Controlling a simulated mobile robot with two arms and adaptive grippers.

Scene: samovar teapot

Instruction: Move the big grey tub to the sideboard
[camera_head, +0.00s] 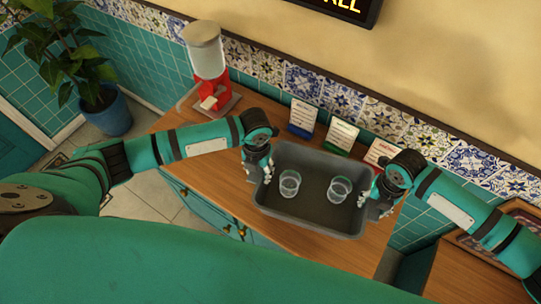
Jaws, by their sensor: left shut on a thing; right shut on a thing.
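The big grey tub (315,221) is over the wooden top of a teal-fronted cabinet (235,205). I cannot tell whether it rests on the wood or is held just above it. Two clear glasses stand inside it, the left glass (289,184) and the right glass (339,190). My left gripper (266,176) is shut on the tub's left rim. My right gripper (365,197) is shut on its right rim. The gripped parts of the rim are partly hidden by the fingers.
A red dispenser (209,90) stands at the wooden top's left end. Several small cards, including a green one (341,136), stand behind the tub along the tiled wall. A potted plant (104,112) is on the floor at left. Another wooden surface (462,275) is at lower right.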

